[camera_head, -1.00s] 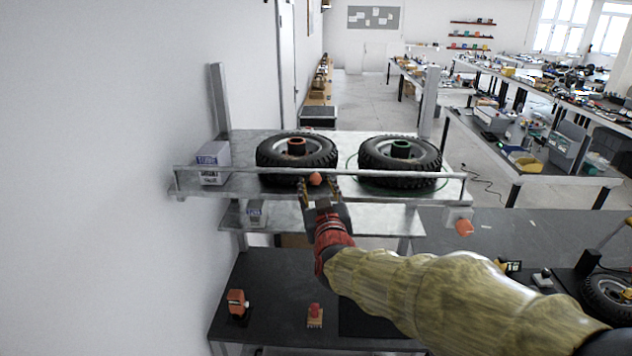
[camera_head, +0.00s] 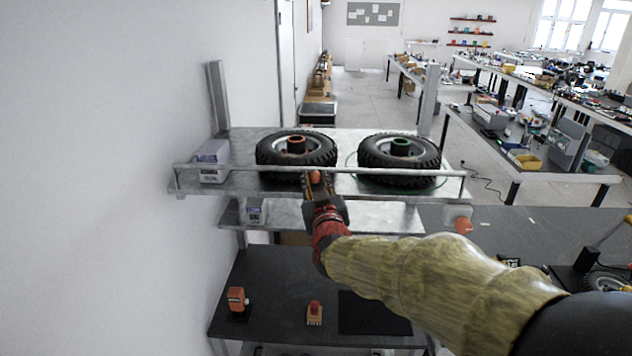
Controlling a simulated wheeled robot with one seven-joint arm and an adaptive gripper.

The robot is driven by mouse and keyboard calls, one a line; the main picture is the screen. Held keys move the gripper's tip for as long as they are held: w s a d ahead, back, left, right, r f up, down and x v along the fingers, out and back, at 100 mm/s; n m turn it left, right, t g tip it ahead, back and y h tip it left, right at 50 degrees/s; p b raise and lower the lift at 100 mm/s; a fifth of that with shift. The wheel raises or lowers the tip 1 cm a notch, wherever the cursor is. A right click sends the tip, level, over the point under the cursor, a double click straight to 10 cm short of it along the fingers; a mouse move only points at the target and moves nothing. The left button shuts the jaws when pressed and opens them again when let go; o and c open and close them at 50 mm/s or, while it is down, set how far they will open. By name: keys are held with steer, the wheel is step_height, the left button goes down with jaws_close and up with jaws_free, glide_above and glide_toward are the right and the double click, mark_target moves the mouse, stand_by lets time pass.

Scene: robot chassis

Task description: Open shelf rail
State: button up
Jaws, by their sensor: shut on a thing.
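The shelf rail (camera_head: 400,172) is a thin metal bar along the front edge of the upper shelf (camera_head: 232,187). It stands raised, in front of two black wheels. An orange ball-like knob (camera_head: 315,177) sits near the middle of the rail. My gripper (camera_head: 317,180) reaches up from the lower right, and its fingers are shut around the knob at the rail. The fingertips partly hide the knob and that stretch of the rail.
The left wheel (camera_head: 297,150) and right wheel (camera_head: 399,153) lie flat on the upper shelf, just behind the rail. A grey-white box (camera_head: 212,160) stands at the shelf's left end. A dark bench (camera_head: 268,290) is below.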

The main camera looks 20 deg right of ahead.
jaws_close()
